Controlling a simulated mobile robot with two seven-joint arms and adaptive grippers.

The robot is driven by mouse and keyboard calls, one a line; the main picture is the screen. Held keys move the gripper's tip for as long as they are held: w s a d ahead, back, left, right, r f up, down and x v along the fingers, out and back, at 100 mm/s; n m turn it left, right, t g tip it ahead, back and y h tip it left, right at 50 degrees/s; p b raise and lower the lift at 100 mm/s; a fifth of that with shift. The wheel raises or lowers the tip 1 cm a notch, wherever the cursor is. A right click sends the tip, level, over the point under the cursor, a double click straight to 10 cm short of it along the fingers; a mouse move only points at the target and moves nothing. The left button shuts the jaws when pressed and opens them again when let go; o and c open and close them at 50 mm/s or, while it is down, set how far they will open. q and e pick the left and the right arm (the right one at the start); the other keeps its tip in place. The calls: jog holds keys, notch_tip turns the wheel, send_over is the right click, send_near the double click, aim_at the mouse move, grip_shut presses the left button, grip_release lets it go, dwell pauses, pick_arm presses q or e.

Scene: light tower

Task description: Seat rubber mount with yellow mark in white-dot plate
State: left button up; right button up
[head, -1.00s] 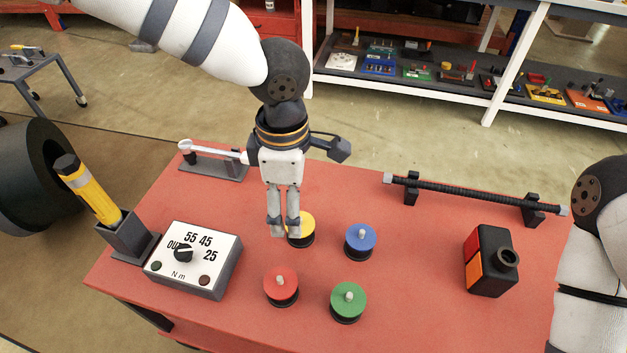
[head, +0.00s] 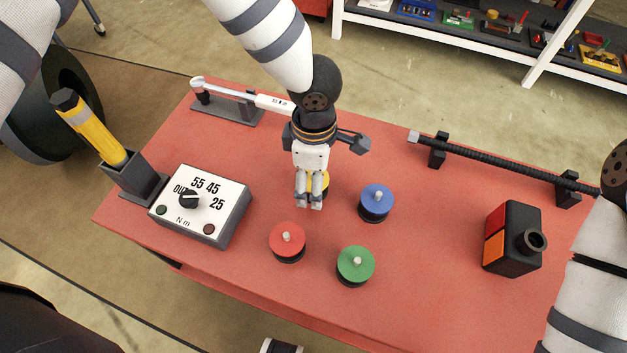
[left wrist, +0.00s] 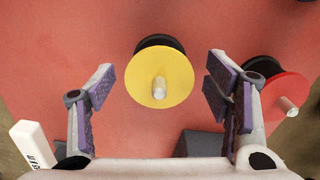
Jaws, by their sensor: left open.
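The rubber mount with the yellow top (head: 326,182) stands on the red table, mostly hidden behind my left gripper (head: 309,202) in the head view. In the left wrist view the yellow mount (left wrist: 160,82) shows a yellow disc with a pale central stud and a black body. My left gripper (left wrist: 160,72) is open there, with its fingers to either side of the mount and visible gaps between. I cannot make out a white-dot plate. My right gripper is out of view; only part of my right arm shows at the right edge.
Red (head: 287,239), green (head: 356,264) and blue (head: 377,197) mounts stand close by. A torque dial box (head: 207,215), a yellow tool in a holder (head: 95,132), a torque wrench (head: 235,93), a black bar (head: 500,165) and a black-orange box (head: 512,240) surround them.

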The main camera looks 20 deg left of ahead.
pick_arm(q)
jog(key=shift+r, duration=0.1)
jog(key=c, duration=1.4)
